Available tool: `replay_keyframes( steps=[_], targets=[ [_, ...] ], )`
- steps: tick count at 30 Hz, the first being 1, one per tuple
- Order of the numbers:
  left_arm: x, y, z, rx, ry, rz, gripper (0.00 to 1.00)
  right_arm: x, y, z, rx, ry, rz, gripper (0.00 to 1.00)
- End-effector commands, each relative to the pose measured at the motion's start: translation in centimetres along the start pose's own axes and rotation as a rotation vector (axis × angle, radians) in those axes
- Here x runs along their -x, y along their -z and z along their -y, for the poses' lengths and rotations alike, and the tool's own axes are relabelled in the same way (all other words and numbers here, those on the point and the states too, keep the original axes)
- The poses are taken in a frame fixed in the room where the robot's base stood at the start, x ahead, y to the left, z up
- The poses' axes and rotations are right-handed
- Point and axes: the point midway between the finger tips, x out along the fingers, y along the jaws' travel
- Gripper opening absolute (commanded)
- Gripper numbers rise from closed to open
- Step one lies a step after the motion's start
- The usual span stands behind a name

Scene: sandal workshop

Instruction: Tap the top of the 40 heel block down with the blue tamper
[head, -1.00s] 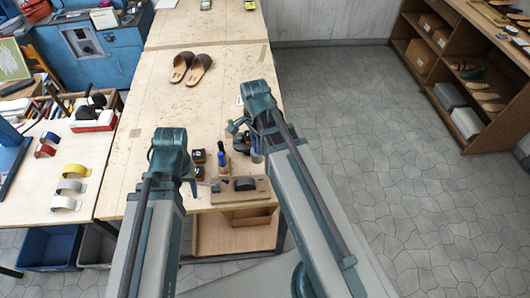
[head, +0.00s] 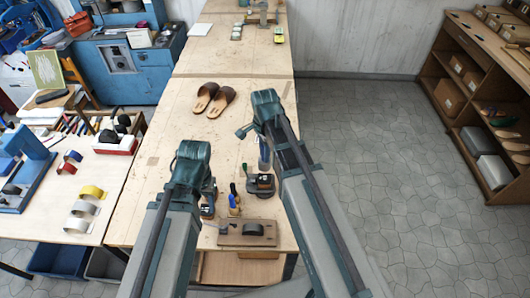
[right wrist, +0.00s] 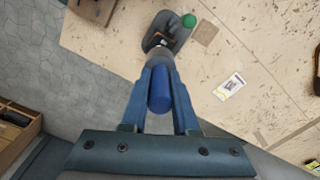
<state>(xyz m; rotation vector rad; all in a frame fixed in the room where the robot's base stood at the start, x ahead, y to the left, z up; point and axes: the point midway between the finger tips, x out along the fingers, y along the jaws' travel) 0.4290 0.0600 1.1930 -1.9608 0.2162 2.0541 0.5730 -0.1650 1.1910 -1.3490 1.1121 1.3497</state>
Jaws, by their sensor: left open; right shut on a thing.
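The blue tamper (right wrist: 160,90) is in my right gripper (right wrist: 160,68); its grey head (right wrist: 159,57) shows beyond the fingers. In the head view the tamper (head: 264,152) hangs near my right arm. Beyond its head in the right wrist view is a dark base (right wrist: 166,32) with a green knob and an orange mark; this base also shows in the head view (head: 261,186). I cannot tell whether the tamper touches it. No "40" label is readable, so I cannot pick out the heel block. My left gripper (head: 209,188) is open, mostly hidden by its arm.
A brown board (head: 236,240) with a black rounded piece lies at the bench's near edge. A blue-and-yellow tool (head: 234,198) stands behind it. Brown sandals (head: 213,99) lie farther back. The bench (head: 195,130) around the sandals is clear. Shelves (head: 470,90) stand right.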

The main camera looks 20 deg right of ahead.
Motion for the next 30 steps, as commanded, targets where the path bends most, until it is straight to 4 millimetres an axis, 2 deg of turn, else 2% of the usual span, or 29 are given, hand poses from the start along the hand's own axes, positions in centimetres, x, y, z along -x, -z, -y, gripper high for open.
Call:
replay_keyframes(
  steps=[1, 12, 30],
  targets=[
    [-0.8, 0.1, -0.1, -0.002, 0.000, 0.000, 0.50, -0.8, 0.0, 0.0, 0.000, 0.000, 0.000, 0.00],
    [-4.4, 0.3, -0.4, -0.006, 0.001, -0.002, 0.50, -4.4, 0.0, 0.0, 0.000, 0.000, 0.000, 0.00],
    [-4.5, 0.3, -0.4, -0.006, 0.001, -0.002, 0.50, -4.6, 0.0, 0.0, 0.000, 0.000, 0.000, 0.00]
  ],
)
